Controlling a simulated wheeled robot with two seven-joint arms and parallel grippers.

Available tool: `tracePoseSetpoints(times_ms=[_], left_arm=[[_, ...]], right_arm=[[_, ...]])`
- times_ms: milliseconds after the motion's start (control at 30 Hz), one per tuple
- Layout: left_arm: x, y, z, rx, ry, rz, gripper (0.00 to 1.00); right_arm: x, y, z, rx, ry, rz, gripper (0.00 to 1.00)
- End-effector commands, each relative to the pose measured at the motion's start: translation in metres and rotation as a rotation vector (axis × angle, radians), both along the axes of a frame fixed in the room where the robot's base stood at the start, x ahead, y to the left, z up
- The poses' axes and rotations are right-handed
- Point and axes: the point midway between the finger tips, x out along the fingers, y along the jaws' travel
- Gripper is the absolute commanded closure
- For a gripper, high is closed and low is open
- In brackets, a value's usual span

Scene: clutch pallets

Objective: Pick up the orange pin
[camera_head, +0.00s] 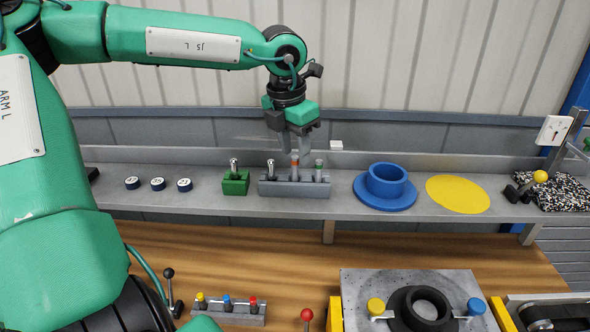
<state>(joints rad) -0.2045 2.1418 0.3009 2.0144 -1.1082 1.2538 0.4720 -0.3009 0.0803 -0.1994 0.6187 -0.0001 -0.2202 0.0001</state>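The orange pin (295,161) stands upright in the middle of a grey block (294,188) on the back shelf. A silver-topped pin (270,167) stands to its left and a green-banded pin (319,168) to its right in the same block. My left gripper (295,148) points down over the block. Its two fingers are apart, with the top of the orange pin between or just below them; I cannot tell if they touch it. My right gripper is not in view.
A green block (235,186) with a silver pin stands left of the grey block. A blue flanged ring (386,186) and a yellow disc (458,194) lie to the right. Several small round pieces (158,184) lie left. Below is a wooden table (250,265) with levers and fixtures.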

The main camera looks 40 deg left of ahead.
Motion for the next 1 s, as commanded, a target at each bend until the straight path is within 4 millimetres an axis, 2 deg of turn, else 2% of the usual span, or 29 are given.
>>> tracePoseSetpoints(times_ms=[200,400,700,767,900,1000], left_arm=[[0.001,0.003,-0.024,-0.003,0.005,0.0,0.61],[0.004,0.003,-0.045,-0.002,0.004,0.0,0.61],[0.005,0.003,-0.049,-0.002,0.0,0.0,0.61],[0.005,0.003,-0.049,-0.002,0.0,0.0,0.7],[0.005,0.003,-0.048,-0.002,0.0,0.0,0.98],[0.005,0.003,-0.048,-0.002,0.0,0.0,1.0]], right_arm=[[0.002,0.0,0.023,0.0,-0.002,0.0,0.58],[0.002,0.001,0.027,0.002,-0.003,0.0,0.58],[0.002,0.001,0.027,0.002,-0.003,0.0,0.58],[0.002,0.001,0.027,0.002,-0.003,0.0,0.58],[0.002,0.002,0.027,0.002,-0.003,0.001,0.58],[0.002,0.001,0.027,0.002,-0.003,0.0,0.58]])
